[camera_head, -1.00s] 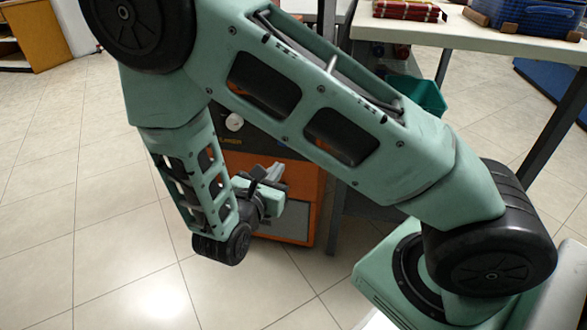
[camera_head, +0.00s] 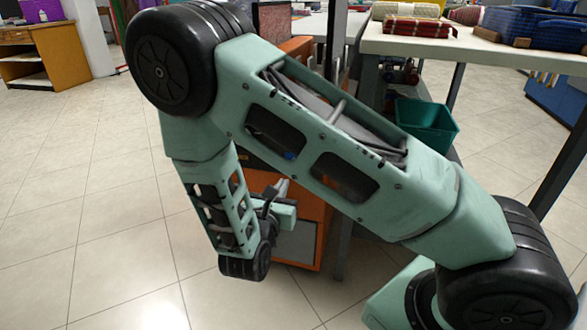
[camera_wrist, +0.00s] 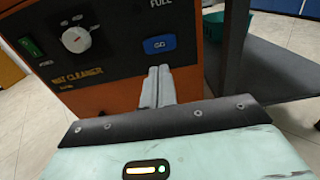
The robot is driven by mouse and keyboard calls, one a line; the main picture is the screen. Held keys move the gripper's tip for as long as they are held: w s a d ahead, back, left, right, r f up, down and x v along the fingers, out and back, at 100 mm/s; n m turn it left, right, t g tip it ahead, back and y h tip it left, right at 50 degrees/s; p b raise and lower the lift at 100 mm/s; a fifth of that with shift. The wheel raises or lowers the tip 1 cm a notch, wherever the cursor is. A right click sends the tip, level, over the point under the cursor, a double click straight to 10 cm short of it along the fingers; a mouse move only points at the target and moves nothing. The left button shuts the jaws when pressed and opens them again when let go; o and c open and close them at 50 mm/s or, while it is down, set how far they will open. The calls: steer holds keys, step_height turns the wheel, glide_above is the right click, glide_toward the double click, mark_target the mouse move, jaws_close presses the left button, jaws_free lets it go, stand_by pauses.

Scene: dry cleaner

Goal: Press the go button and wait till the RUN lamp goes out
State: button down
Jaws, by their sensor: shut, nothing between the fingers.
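The orange mat cleaner (camera_wrist: 110,102) has a dark panel with a blue GO button (camera_wrist: 160,45) on its right, seen in the wrist view. My gripper (camera_wrist: 160,72) is shut and empty, its fingertips just below the GO button in the picture. I cannot tell the exact gap, but the button's face is uncovered. No RUN lamp shows; the panel's top is cut off at a "FULL" label. In the head view my gripper (camera_head: 281,187) is in front of the orange mat cleaner (camera_head: 312,212), and my arm hides most of the panel.
A white dial (camera_wrist: 76,39) and a green switch (camera_wrist: 30,47) are left of the button. A dark shelf (camera_wrist: 283,72) is close on the machine's right. A white-topped table (camera_head: 480,50) with folded cloths and a blue basket (camera_head: 540,26) stands right. The floor at left is clear.

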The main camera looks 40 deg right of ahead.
steer(key=b+x, duration=0.3)
steer(key=x, duration=0.7)
steer(key=shift+w, duration=0.2)
steer(key=shift+d, duration=0.15)
